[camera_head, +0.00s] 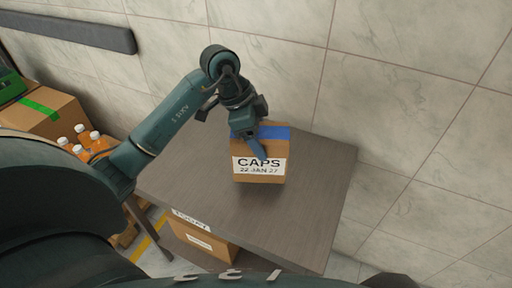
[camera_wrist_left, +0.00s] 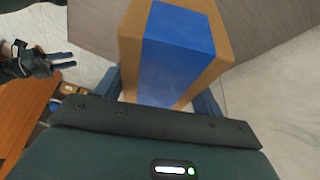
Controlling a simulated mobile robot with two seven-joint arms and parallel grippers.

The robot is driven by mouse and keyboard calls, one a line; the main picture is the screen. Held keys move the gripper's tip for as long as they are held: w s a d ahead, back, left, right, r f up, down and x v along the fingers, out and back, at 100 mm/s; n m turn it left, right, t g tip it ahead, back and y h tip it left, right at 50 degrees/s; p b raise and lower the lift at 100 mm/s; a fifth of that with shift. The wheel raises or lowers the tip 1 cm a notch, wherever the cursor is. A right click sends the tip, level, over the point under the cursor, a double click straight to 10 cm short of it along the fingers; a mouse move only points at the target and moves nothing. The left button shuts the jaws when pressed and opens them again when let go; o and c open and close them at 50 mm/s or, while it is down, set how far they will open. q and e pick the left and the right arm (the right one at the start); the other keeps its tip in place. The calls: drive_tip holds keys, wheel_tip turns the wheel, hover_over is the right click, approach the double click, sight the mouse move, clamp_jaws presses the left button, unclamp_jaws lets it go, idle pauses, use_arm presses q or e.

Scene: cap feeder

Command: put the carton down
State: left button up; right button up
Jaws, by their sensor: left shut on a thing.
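The carton (camera_head: 260,164) is a brown box with blue tape on top and a white label reading CAPS, 22 JAN 27. It is upright at the table (camera_head: 308,202); I cannot tell whether its base touches the top. My left gripper (camera_head: 250,142) is shut on the carton from above. In the left wrist view the carton (camera_wrist_left: 225,38) sits between the gripper's two fingers (camera_wrist_left: 160,100). My right gripper (camera_wrist_left: 64,61) shows at the left of that view with its fingers apart and nothing between them.
The table is bare around the carton. Another carton (camera_head: 203,243) with a white label stands low at the table's front. At the left are orange bottles with white caps (camera_head: 98,144) and a box with green tape (camera_head: 48,112). A tiled wall (camera_head: 400,90) stands behind.

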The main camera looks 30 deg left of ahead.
use_arm(q)
wheel_tip(320, 180, down, 4)
drive_tip(key=shift+r, duration=0.15)
drive_tip(key=shift+w+f, duration=0.1)
drive_tip(key=shift+f, duration=0.1)
use_arm(e)
drive_tip(key=shift+w+r, duration=0.4)
use_arm(q)
drive_tip(key=o, duration=1.6)
drive_tip(key=shift+f, duration=0.15)
use_arm(e)
drive_tip(key=shift+f, duration=0.15)
use_arm(q)
drive_tip(key=shift+a+r, duration=0.1)
drive_tip(key=shift+r, duration=0.2)
drive_tip(key=v, duration=1.1)
drive_tip(key=shift+r, duration=0.35)
use_arm(e)
drive_tip(key=shift+s, duration=0.1)
